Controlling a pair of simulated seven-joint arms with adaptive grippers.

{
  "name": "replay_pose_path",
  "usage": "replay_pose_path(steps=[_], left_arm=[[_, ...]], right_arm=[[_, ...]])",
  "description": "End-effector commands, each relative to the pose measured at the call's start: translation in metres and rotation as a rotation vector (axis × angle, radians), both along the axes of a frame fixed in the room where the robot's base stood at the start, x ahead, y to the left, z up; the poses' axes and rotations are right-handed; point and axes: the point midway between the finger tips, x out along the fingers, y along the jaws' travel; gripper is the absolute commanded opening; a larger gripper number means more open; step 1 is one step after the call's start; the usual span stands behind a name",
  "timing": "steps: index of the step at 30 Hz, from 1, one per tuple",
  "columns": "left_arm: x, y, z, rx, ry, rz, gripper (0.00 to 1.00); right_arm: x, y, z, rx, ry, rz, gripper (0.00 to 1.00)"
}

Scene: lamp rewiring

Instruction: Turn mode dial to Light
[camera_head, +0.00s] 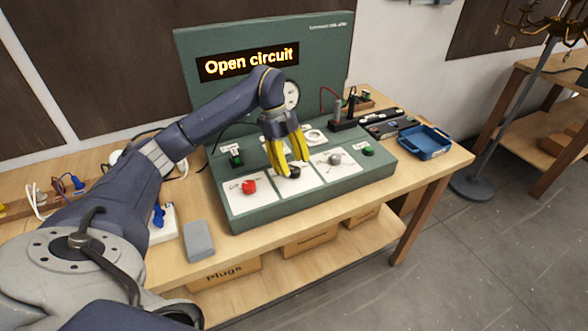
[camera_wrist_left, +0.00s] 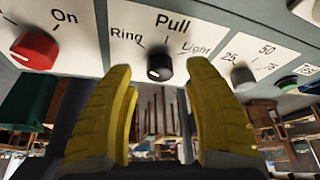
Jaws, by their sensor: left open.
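The mode dial (camera_wrist_left: 160,67) is a small black knob on a white panel marked Ring, Pull and Light. In the wrist view a white mark shows on its lower left face; I cannot tell for sure which label it is set to. In the head view the dial (camera_head: 293,172) sits in the middle panel of the green test console (camera_head: 320,200). My left gripper (camera_head: 293,165) is open, its yellow fingers pointing down at the dial. In the wrist view the fingers stand on either side of the dial, with gaps visible. My right gripper is not in view.
A red knob (camera_head: 249,187) marked On is left of the dial, and a grey knob (camera_head: 335,160) with numbers is right. The console display (camera_head: 248,62) reads "Open circuit". A blue tray (camera_head: 425,142) is at right; a grey block (camera_head: 198,240) lies at the front left.

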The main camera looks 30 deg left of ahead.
Motion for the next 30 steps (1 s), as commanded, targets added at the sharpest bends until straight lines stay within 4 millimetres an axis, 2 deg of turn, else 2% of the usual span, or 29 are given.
replay_pose_path(steps=[3, 9, 20, 30], left_arm=[[-0.001, -0.004, -0.010, -0.002, 0.001, 0.000, 0.52], [-0.002, -0.007, -0.018, 0.000, 0.000, 0.001, 0.52], [-0.002, -0.008, -0.019, 0.000, 0.000, 0.001, 0.52], [-0.002, -0.008, -0.019, 0.000, 0.000, 0.000, 0.12]], right_arm=[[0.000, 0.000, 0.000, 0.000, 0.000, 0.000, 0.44], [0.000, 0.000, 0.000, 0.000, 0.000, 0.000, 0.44], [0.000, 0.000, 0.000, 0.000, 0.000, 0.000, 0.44], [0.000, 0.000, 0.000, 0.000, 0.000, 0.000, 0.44]])
